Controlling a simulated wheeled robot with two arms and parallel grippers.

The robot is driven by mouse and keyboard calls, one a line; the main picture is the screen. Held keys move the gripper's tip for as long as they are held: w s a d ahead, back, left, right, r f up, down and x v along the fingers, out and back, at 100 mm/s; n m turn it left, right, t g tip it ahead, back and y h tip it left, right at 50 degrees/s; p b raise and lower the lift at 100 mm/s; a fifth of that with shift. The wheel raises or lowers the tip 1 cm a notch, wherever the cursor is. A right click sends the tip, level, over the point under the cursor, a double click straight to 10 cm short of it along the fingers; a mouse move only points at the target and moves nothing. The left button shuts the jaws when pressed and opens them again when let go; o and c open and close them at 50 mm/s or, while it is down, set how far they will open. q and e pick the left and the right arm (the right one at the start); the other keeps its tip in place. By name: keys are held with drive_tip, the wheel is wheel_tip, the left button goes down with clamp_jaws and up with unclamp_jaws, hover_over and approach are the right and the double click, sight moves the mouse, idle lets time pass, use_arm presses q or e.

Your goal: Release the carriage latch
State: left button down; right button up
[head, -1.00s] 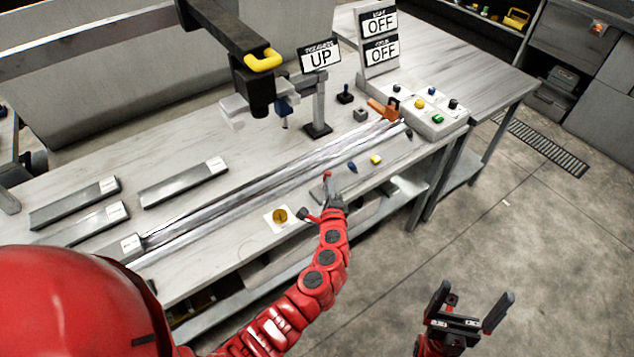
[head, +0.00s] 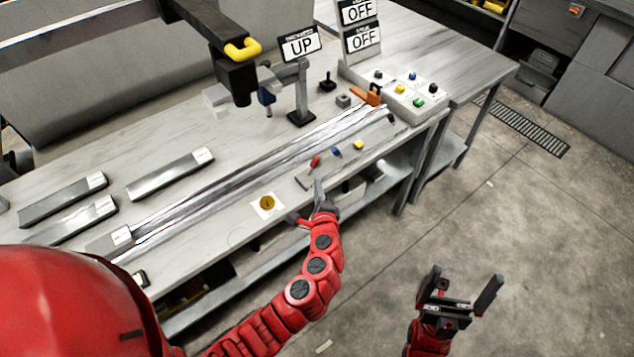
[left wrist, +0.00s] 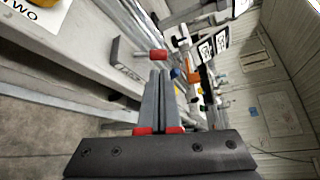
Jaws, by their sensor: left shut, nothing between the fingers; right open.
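A short lever with a red knob (head: 315,162) stands near the front edge of the bench, on a small grey base (head: 304,181). I take it to be the carriage latch, but its label is only partly readable in the left wrist view. There the red knob (left wrist: 151,55) shows just beyond my fingertips. My left gripper (head: 318,187) is shut and empty, just in front of the lever; a small gap seems to part them. My right gripper (head: 462,283) is open and empty over the floor, away from the bench.
Blue (head: 337,153) and yellow (head: 358,145) knobs stand right of the red one. Behind them runs a long metal rail (head: 250,165) with an orange piece (head: 372,95) at its far end. Signs read UP (head: 300,45) and OFF (head: 361,38). A button box (head: 415,95) stands right.

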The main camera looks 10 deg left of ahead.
use_arm(q)
drive_tip(key=b+v, duration=0.1)
drive_tip(key=v, duration=0.4)
drive_tip(key=shift+s+d+r, duration=0.2)
drive_tip(key=shift+s+r, duration=0.05)
drive_tip(key=shift+s, duration=0.05)
drive_tip(key=shift+r, duration=0.1)
